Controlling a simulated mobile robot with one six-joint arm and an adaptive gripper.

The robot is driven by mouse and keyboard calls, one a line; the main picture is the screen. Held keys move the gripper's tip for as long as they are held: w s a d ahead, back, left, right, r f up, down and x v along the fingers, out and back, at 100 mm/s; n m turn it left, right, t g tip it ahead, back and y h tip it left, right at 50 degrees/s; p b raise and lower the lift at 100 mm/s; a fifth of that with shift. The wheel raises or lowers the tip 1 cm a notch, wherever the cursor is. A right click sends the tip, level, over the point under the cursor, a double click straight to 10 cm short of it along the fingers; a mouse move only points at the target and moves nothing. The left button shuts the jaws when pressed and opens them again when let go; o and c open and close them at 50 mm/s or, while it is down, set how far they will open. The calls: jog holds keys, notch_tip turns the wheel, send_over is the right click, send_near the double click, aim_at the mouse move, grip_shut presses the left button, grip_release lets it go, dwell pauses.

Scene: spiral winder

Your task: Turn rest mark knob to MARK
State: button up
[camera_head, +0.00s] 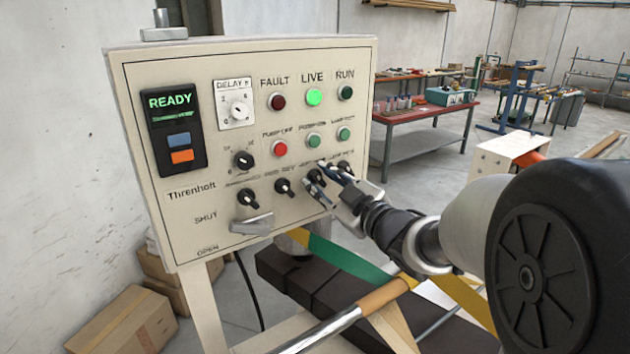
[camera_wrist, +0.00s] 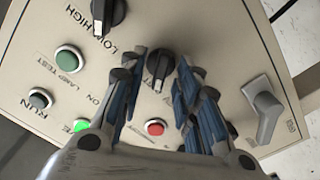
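The control panel (camera_head: 150,110) carries a row of black knobs along its lower part. My gripper (camera_head: 317,180) is at the third knob from the left in that row, one finger on either side. In the wrist view, a black knob (camera_wrist: 160,66) sits between the two blue-padded fingers of my gripper (camera_wrist: 158,80). Gaps show on both sides of this knob, so the fingers are open around it. The labels by the row of knobs are too blurred to tell which is the rest mark knob. The pointer's exact setting cannot be told.
A LOW/HIGH knob (camera_wrist: 108,12) is close to my left finger in the wrist view. A grey lever (camera_head: 251,224) projects from the lower panel. The green LIVE lamp (camera_head: 314,97) is lit. A metal roller (camera_head: 340,318) lies below, and a red workbench (camera_head: 425,112) stands behind.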

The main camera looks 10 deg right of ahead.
jog(key=shift+c, duration=0.4)
grip_shut()
dwell(0.4)
jog(key=m+p, duration=0.2)
jog(key=m, duration=0.1)
jog(key=shift+d+r+m, duration=0.1)
jog(key=shift+r+m, duration=0.05)
jog(key=shift+m, duration=0.15)
jog(key=shift+w+d+m+p, duration=0.1)
jog(key=shift+m+p, duration=1.2)
jog(key=shift+m, duration=1.25)
jog(key=shift+d+m+p, duration=0.1)
jog(key=shift+m+p, duration=1.2)
jog(key=shift+m, duration=1.25)
